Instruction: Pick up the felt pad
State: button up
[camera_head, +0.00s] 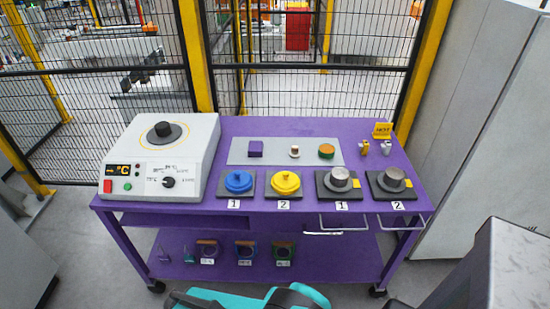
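On a grey mat (276,156) on top of a purple cart lie three small items. A dark purple square block (256,149) is at the left, a small white and brown piece (294,152) is in the middle, and a round orange and green piece (326,151) is at the right. The picture is too small to tell which of them, if any, is the felt pad. Teal and dark links of my arm show at the bottom edge, well in front of these items. My gripper itself is not seen.
A white heater box (190,183) fills the cart's left end. Blue (238,182) and yellow (285,182) lids and two metal-topped dark plates (339,181) (394,181) line the front. Mesh fence is behind; grey cabinets are right.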

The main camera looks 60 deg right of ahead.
aim_at(294, 153)
jog(key=z, duration=0.2)
jog(key=k, duration=0.2)
jog(key=u, duration=1.9)
jog(key=k, duration=1.65)
jog(key=z, duration=1.05)
